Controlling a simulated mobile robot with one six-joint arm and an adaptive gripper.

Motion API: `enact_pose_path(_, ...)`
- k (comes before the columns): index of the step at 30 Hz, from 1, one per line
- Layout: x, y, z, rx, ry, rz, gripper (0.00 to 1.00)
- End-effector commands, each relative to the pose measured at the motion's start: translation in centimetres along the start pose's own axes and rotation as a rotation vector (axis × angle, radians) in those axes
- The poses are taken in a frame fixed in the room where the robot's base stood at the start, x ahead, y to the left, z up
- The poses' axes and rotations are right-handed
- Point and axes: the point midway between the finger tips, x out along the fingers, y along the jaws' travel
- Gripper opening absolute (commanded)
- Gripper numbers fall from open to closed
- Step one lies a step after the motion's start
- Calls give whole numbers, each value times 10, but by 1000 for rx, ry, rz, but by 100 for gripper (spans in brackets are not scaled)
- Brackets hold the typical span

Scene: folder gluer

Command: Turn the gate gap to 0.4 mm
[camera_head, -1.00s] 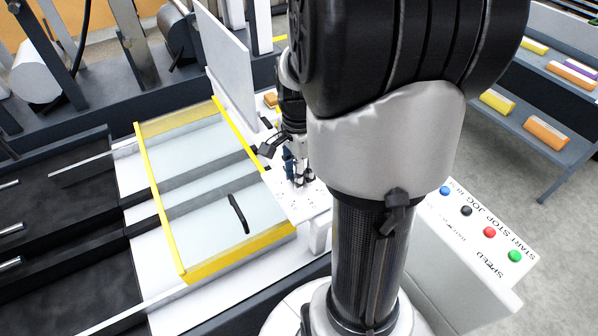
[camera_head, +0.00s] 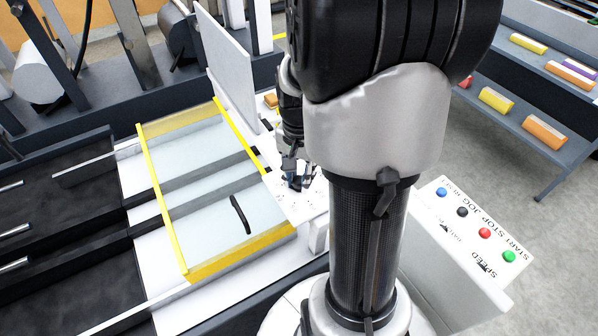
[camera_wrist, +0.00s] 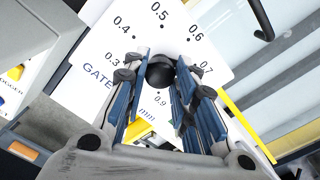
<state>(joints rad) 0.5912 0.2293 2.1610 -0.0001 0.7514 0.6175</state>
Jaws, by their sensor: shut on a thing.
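The gate dial is a white plate (camera_wrist: 118,50) printed "GATE" and "mm", with marks including 0.4, 0.5, 0.6, 0.7 and 0.9 in the wrist view. Its round black knob (camera_wrist: 160,72) sits between the blue-padded fingers of my gripper (camera_wrist: 163,80), which is shut on it. I cannot make out a pointer on the knob, so the set value cannot be read. In the head view, my gripper (camera_head: 296,181) is over the white plate (camera_head: 310,206), and the knob is hidden there.
A clear guard with yellow edges (camera_head: 174,232) and a black handle (camera_head: 239,214) lies left of the dial. A white upright panel (camera_head: 228,66) stands behind it. A button panel (camera_head: 455,256) is at the right front. Shelves (camera_head: 545,100) hold coloured boxes.

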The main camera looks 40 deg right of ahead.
Motion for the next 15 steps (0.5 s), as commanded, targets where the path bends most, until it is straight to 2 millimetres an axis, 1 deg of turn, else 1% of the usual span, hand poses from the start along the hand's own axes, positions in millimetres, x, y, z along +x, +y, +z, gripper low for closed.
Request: enact_pose_path(15,-1,0,0,-489,0,0,2)
